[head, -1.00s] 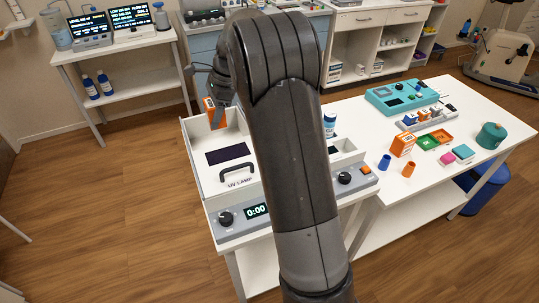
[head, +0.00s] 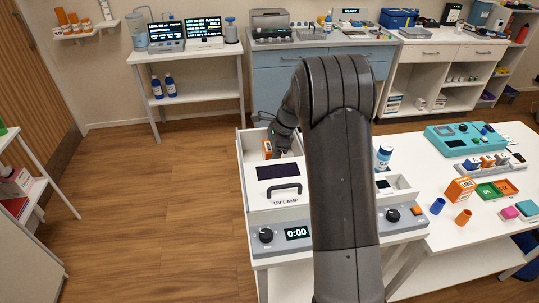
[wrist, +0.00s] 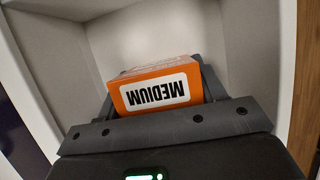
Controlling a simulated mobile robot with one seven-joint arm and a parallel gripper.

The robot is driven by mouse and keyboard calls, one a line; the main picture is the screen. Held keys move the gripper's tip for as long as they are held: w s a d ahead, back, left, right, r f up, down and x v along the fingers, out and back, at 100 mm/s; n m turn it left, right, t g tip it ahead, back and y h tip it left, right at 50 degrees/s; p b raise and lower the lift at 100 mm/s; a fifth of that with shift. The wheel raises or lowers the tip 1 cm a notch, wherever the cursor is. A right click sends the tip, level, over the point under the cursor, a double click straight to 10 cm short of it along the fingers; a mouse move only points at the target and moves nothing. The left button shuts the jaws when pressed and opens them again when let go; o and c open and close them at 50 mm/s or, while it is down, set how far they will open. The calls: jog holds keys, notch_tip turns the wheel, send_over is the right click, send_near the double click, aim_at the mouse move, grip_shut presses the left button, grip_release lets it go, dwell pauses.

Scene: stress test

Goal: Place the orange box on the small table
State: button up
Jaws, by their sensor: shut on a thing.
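An orange box with a white label reading MEDIUM (wrist: 155,92) sits between my gripper's fingers in the wrist view, its label upside down. My gripper (wrist: 160,105) is shut on it. In the head view my gripper (head: 279,146) is at the back of the open white compartment of the UV lamp unit (head: 243,175). The held orange box (head: 267,149) shows there, partly hidden by the gripper. White walls surround it in the wrist view. I cannot tell whether its underside touches anything. A white table (head: 190,55) with two screens stands at the back left.
Another orange box (head: 460,189) stands on the long white table (head: 420,150) at right, among cups, small trays and a teal device (head: 462,140). A blue-capped bottle (head: 383,158) stands beside my arm. A white shelf (head: 38,190) is at far left. The wooden floor between is clear.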

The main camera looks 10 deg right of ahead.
jog(key=shift+f, duration=0.1)
jog(key=o, duration=1)
